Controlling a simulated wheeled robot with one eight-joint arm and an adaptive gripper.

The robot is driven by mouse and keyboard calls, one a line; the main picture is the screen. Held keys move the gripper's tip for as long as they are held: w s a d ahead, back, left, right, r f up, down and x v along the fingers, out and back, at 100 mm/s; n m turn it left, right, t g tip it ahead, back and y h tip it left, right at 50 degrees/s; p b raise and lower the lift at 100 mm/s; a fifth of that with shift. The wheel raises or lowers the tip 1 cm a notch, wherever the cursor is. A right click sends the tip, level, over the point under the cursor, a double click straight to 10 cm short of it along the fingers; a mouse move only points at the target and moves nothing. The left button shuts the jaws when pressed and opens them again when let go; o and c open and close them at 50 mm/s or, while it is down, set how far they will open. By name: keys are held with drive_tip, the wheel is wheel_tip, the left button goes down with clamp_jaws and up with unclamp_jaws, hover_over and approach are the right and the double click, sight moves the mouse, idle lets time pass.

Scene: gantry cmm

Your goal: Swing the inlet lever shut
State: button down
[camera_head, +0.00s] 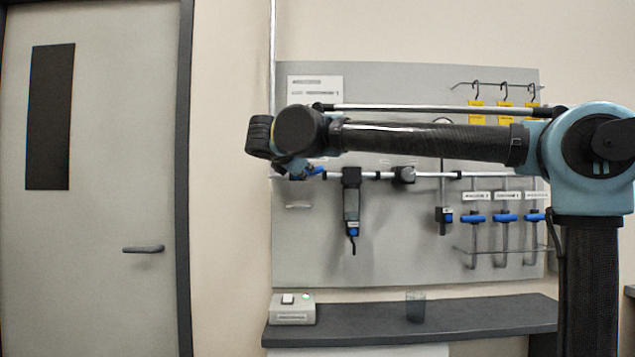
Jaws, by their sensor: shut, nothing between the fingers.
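A short blue lever handle (318,171) shows at the left end of the horizontal pipe on the grey wall panel, tilted slightly up to the right. It looks like the inlet lever. My gripper (295,172) is just left of it, below my dark wrist, and is shut with nothing held. The wrist hides much of the gripper and of the pipe end. I cannot tell whether the gripper touches the lever.
A filter unit (351,200) hangs from the pipe (430,175). Several blue-handled valves (473,218) are on drop pipes at right. A shelf (400,325) below carries a switch box (293,309) and a cup (415,307). A door (100,250) stands left.

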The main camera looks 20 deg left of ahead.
sight(309, 172)
drive_tip(key=d+f+n+g+y, duration=0.15)
drive_tip(key=d+n+g, duration=0.25)
drive_tip(key=n, duration=1)
drive_tip(key=w+a+f, duration=0.1)
drive_tip(key=w+a, duration=0.2)
drive_tip(key=w, duration=0.4)
drive_tip(key=shift+w+a+y, duration=0.2)
drive_tip(key=shift+w+y, duration=0.15)
drive_tip(key=shift+w, duration=0.05)
